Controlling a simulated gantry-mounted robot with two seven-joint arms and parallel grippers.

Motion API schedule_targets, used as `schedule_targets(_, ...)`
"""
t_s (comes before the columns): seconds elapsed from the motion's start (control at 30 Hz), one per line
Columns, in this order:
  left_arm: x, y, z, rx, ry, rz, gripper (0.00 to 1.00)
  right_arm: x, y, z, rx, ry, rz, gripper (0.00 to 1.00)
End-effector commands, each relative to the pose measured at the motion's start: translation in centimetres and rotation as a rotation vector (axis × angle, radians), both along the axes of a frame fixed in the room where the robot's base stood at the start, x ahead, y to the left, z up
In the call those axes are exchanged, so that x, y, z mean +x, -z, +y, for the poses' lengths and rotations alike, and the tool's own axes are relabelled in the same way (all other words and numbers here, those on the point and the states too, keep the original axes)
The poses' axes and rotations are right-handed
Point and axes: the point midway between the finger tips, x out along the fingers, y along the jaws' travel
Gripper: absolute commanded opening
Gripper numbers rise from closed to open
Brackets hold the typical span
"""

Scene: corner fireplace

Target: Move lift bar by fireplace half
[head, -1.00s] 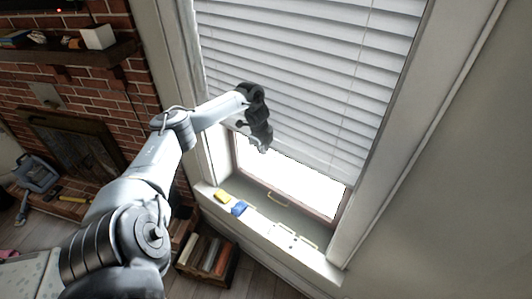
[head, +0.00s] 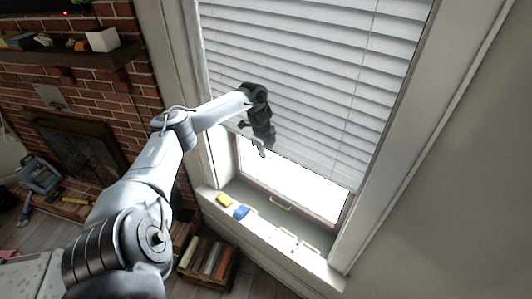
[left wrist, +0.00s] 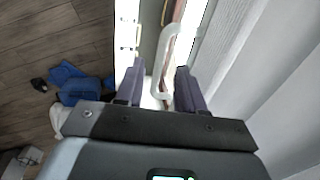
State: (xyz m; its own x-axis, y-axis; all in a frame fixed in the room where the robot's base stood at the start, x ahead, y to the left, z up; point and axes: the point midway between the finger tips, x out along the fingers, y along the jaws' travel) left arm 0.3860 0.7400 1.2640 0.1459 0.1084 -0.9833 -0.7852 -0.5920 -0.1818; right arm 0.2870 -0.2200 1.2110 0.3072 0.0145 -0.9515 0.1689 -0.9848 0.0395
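The white window blind (head: 310,80) is lowered over most of the window, with its bottom edge above a bright open strip of glass. A white, bent lift bar (left wrist: 168,55) shows in the left wrist view in front of my left gripper. My left gripper (left wrist: 160,88) is open, its two dark fingers apart on either side of the bar's near end. I cannot tell whether they touch it. In the head view the left gripper (head: 260,150) hangs at the blind's bottom edge, near its left end. My right gripper is not in view.
The window sill (head: 270,228) below holds a yellow block (head: 225,199) and a blue block (head: 241,211). A crate of books (head: 207,262) stands on the floor beneath. The brick fireplace (head: 75,140) is at left. Blue items (left wrist: 80,83) lie on the wood floor.

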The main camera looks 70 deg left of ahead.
Motion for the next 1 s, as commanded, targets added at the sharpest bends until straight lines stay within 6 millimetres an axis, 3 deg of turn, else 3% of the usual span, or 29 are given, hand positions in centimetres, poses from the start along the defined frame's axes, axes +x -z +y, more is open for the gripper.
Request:
schedule_targets(0.23, -0.6, -3.9, -0.4, 0.006, 0.002, -0.001, 0.38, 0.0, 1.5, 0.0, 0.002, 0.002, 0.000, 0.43)
schedule_targets(0.5, -1.2, -8.3, -0.8, 0.002, 0.002, 0.001, 0.38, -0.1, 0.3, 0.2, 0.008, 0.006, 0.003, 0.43)
schedule_targets(1.0, -1.4, -9.2, -1.1, 0.000, 0.000, 0.000, 0.38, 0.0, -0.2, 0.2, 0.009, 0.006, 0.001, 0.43)
